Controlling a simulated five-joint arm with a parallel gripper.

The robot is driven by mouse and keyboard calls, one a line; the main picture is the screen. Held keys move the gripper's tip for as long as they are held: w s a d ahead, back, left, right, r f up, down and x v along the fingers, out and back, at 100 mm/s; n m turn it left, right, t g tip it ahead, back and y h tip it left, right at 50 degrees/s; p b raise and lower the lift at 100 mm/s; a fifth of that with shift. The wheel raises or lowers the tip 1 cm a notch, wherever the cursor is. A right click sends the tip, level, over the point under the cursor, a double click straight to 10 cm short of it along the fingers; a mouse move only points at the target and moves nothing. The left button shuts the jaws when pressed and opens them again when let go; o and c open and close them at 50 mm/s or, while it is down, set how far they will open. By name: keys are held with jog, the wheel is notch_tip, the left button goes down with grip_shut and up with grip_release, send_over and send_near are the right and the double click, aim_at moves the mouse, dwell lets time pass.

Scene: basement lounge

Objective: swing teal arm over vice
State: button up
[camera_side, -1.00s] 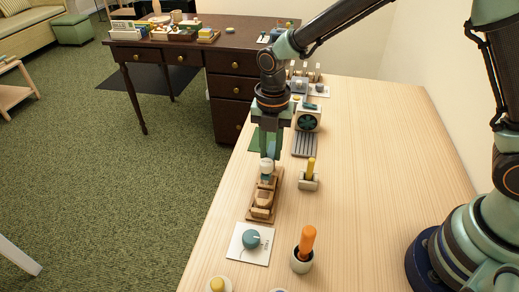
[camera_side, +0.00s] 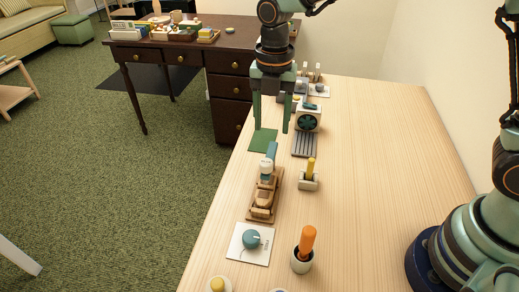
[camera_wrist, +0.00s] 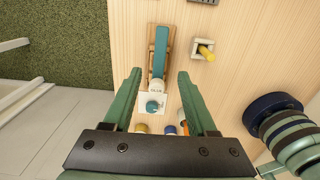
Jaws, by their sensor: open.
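A wooden vice-like fixture (camera_side: 259,207) stands on the table, with a white-topped post (camera_side: 266,166) at its far end. The teal arm (camera_side: 271,151) extends from the post top toward the back, away from the wooden block in front. In the wrist view the teal arm (camera_wrist: 160,48) runs upward from the white hub (camera_wrist: 156,87), with wood showing on both sides of it. My gripper (camera_side: 271,130) is open and empty, above and behind the fixture, apart from the arm. In the wrist view its fingers (camera_wrist: 160,80) flank the hub in the picture.
A teal dial (camera_side: 251,239) on a white card and an orange handle (camera_side: 308,240) in a cup stand near the front. A yellow-handled piece (camera_side: 310,172) stands right of the fixture. A fan-fronted box (camera_side: 308,118) is behind.

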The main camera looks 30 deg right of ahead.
notch_tip(320, 180, up, 4)
jog(key=shift+r, duration=0.1)
dwell(0.4)
jog(key=s+d+r+m+t, duration=0.2)
jog(key=s+d+m, duration=0.4)
jog(key=m, duration=0.7)
jog(key=s+d+r+m+t, duration=0.3)
jog(key=s+d+m, duration=0.3)
jog(key=m, duration=0.8)
jog(key=d, duration=0.3)
jog(key=shift+d+t, duration=0.15)
jog(key=shift+t, duration=0.15)
